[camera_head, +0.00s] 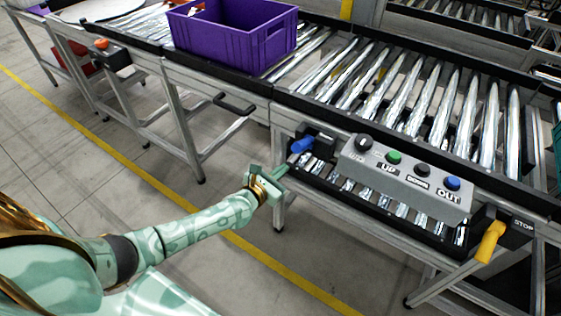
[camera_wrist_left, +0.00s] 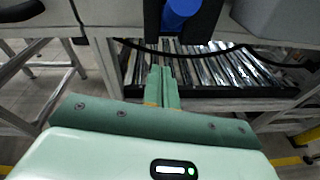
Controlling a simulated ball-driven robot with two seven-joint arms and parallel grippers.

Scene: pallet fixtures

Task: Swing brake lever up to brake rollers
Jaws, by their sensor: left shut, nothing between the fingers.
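My left gripper (camera_head: 284,171) is shut and empty, at the front edge of the conveyor frame. Its closed green fingers (camera_wrist_left: 162,87) show in the left wrist view. A lever with a blue grip (camera_head: 302,145) on a black mount sits just above and beyond the fingertips, apart from them. The blue grip also shows in the left wrist view (camera_wrist_left: 184,8), cut by the top edge. A yellow lever (camera_head: 490,242) hangs down at the right beside a black STOP block (camera_head: 518,228). No label marks which lever is the brake. My right gripper is not seen.
A grey control box (camera_head: 405,180) with several knobs and buttons stands right of the blue grip. Rollers (camera_head: 430,95) run behind it, and short rollers (camera_head: 345,185) lie below. A purple crate (camera_head: 232,37) is at the back. A black handle (camera_head: 235,103) juts out. Floor in front is clear.

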